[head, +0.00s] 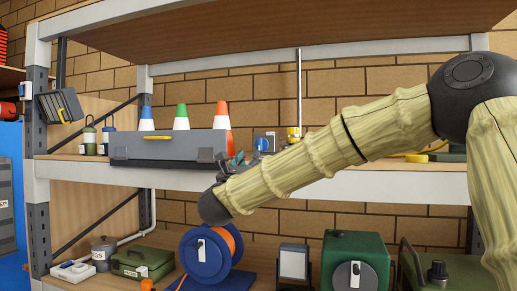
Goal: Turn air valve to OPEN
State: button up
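A vertical grey pipe (298,85) with a yellow fitting (293,132) stands at the back of the middle shelf. Left of it is a grey box with a round blue knob (262,144). I cannot tell for sure which of these is the air valve, and no OPEN marking is readable. My gripper (238,161) is at the shelf's front, just left of and below the blue knob in the picture, beside the right end of a grey toolbox. Its dark fingers are small and partly hidden by my wrist; I cannot tell whether they are open or shut.
The grey toolbox (165,150) with a yellow handle lies on the middle shelf (385,184). Blue, green and orange cones (181,118) stand behind it. An upper shelf (270,30) hangs above. Below are a blue cable reel (198,270) and a green machine (345,250).

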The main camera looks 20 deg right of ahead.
aim_at(259, 144)
jog(key=p+x, duration=0.2)
jog(key=x, duration=0.1)
jog(key=p+x, duration=0.2)
jog(key=x, duration=0.1)
jog(key=p+x, duration=0.2)
jog(key=x, duration=0.1)
jog(key=shift+r, duration=0.4)
jog(key=shift+p+x, duration=0.35)
jog(key=shift+x, duration=0.45)
jog(key=shift+f, duration=0.15)
grip_shut()
